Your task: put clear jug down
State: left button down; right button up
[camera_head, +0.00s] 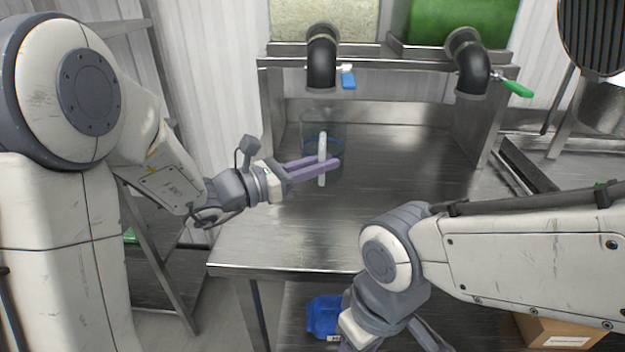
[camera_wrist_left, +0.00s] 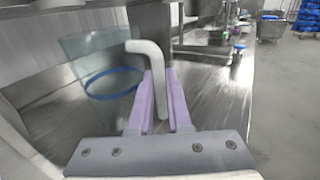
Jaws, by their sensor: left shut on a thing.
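The clear jug (camera_head: 338,126) is see-through, with a blue ring around it and a white handle. It is upright over the steel table (camera_head: 400,180), below the left black spout. I cannot tell whether its base touches the table. My left gripper (camera_head: 338,161) has purple fingers and is shut on the jug's white handle. The left wrist view shows the handle (camera_wrist_left: 150,60) between the fingers and the jug's blue ring (camera_wrist_left: 113,83) to the left. My right arm is in front at the lower right; its fingers are not clearly in view.
Two black spouts hang over the table's back, one with a blue lever (camera_head: 348,78), one with a green lever (camera_head: 516,88). A blue object (camera_head: 324,316) and a cardboard box (camera_head: 560,330) lie below. The tabletop right of the jug is clear.

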aim_at(313, 181)
pick_arm(q)
jog(key=w+f, duration=0.1)
jog(key=w, duration=0.1)
jog(key=w+f, duration=0.2)
jog(key=w, duration=0.1)
jog(key=shift+w+a+f, duration=0.1)
jog(key=shift+w+a, duration=0.2)
jog(key=shift+w, duration=0.05)
notch_tip(313, 181, down, 4)
jog(key=shift+w+f, duration=0.1)
jog(key=shift+f, duration=0.2)
jog(key=c, duration=0.9)
grip_release()
jog(key=shift+o, duration=0.2)
jog(key=shift+r, duration=0.1)
